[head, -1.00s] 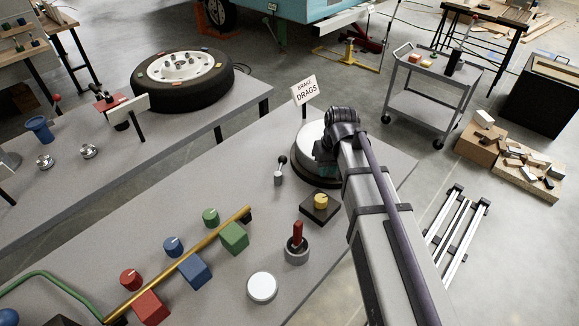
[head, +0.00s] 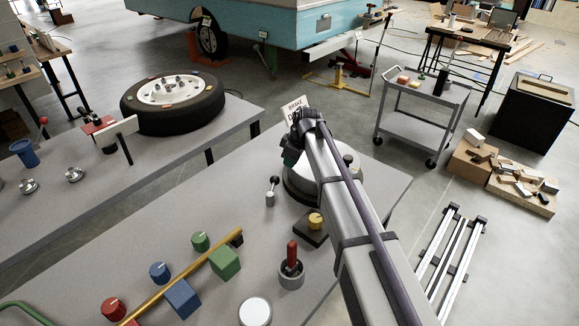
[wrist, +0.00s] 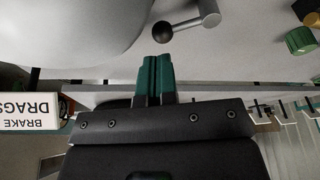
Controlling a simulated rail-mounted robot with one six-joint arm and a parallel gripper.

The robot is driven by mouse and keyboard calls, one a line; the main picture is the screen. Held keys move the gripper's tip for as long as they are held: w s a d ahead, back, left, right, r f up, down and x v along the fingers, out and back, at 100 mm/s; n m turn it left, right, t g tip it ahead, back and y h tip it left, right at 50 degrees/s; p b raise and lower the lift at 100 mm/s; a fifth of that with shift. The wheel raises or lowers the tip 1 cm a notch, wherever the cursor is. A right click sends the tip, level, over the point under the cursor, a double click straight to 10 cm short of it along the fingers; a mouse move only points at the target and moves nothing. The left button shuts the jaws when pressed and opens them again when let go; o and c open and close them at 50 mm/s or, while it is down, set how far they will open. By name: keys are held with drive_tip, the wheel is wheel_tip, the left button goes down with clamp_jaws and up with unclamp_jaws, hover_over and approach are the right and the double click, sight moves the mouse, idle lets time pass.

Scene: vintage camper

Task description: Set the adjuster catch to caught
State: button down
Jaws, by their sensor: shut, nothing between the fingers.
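A small lever with a black ball knob (head: 274,181) on a short metal post (head: 270,199) stands on the grey bench, left of the round brake drum (head: 300,188). No label marks it as the adjuster catch. In the wrist view, the black knob (wrist: 162,31) and its metal post (wrist: 208,12) lie just beyond the fingertips, with a gap between. My gripper (wrist: 156,60) has its teal fingers pressed together and empty. In the head view, my gripper (head: 291,157) is at the drum's far left side, and my arm hides part of the drum and the fingertips.
A "BRAKE DRAGS" sign (wrist: 30,112) stands close to my gripper. Nearby on the bench are a yellow knob (head: 315,221) on a dark block, a red lever (head: 292,256), a white disc (head: 255,312) and coloured blocks along a brass rod (head: 180,273). The bench left of the lever is clear.

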drive_tip(key=b+x, duration=0.6)
drive_tip(key=x, duration=0.2)
drive_tip(key=shift+a, duration=0.1)
